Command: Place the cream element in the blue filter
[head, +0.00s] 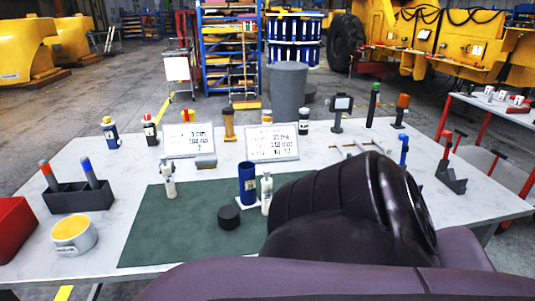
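The blue filter (247,176) is an upright blue cylinder on a small white base, near the middle of the green mat. A slim pale upright piece (266,195) stands close to its right side. A similar pale piece (170,187) stands at the mat's back left. Either may be the cream element; I cannot tell which from this view. A short black round cap (229,217) lies on the mat in front of the filter. My large dark arm covers the mat's right part. Neither gripper shows, so any hold is hidden.
The green mat (150,240) lies on a pale table. A yellow-topped tin (73,234), a dark holder (75,198) and a red bin (14,228) stand at left. Two white signs (188,140) (272,143) stand behind the mat. The mat's front left is clear.

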